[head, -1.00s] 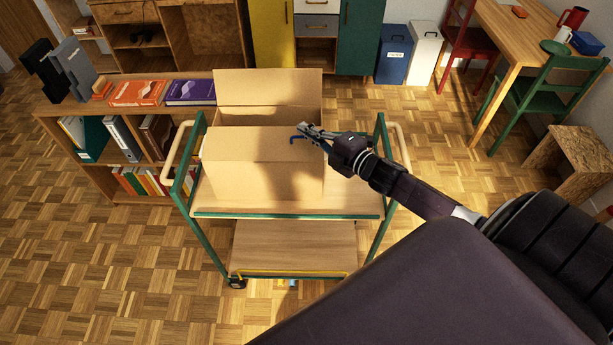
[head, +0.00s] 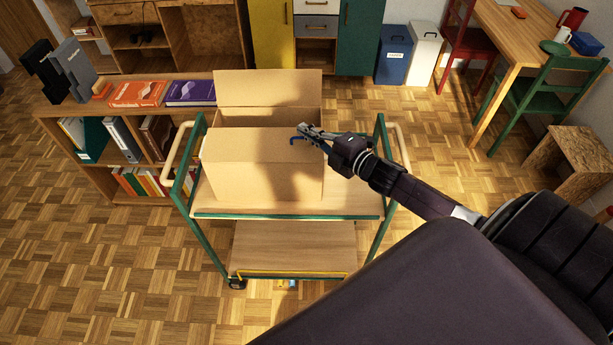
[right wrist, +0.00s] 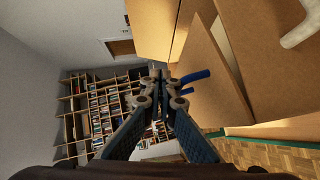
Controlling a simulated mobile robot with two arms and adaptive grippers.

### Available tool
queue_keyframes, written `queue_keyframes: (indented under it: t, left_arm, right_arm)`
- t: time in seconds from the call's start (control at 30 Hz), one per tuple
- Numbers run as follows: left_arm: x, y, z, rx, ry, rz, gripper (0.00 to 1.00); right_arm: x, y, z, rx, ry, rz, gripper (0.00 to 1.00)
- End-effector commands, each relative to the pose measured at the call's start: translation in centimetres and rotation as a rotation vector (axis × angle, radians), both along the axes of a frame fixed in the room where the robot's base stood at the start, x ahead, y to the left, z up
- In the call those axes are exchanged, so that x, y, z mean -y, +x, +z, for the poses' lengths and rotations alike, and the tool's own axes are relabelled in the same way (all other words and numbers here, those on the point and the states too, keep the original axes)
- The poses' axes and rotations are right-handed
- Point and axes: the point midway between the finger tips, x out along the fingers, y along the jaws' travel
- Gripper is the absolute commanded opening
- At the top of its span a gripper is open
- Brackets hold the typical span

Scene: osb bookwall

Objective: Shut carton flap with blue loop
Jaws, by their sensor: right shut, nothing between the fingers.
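The brown carton (head: 262,182) stands on the top shelf of a green-framed trolley. Its far flap (head: 268,87) stands up. The near flap (head: 250,144) carries the blue loop (head: 293,140) near its right end; its exact tilt is hard to judge. A dark gap shows between the two flaps. My right gripper (head: 303,131) is shut and empty, with its tips at the loop. In the right wrist view the blue loop (right wrist: 193,77) is just right of the fingertips (right wrist: 160,76), close to the cardboard; I cannot tell whether they touch. My left gripper is not in view.
The trolley (head: 290,215) has upright posts and pale handles on both sides of the carton. A low bookshelf (head: 105,110) with books and binders stands at left. A table (head: 520,45) and green chair (head: 548,95) stand at right. Parquet floor is free in front.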

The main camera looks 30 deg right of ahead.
Motion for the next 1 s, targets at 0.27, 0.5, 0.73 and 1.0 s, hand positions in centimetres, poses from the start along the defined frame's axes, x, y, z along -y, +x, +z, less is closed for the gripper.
queue_keyframes:
  t: [0.27, 0.5, 0.73, 1.0]
  left_arm:
    - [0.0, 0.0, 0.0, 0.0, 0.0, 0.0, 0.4]
    - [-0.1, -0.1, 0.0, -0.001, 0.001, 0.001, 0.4]
    - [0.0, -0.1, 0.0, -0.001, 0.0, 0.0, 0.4]
    - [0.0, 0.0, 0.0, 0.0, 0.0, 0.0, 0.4]
  right_arm:
    - [0.0, 0.0, 0.0, 0.0, 0.0, 0.0, 0.0]
    - [0.2, -0.9, 0.0, -0.001, 0.001, 0.0, 0.0]
    - [0.8, -4.1, 0.3, -0.004, 0.0, 0.0, 0.0]
    - [1.7, -8.3, 0.9, -0.003, 0.0, -0.001, 0.0]
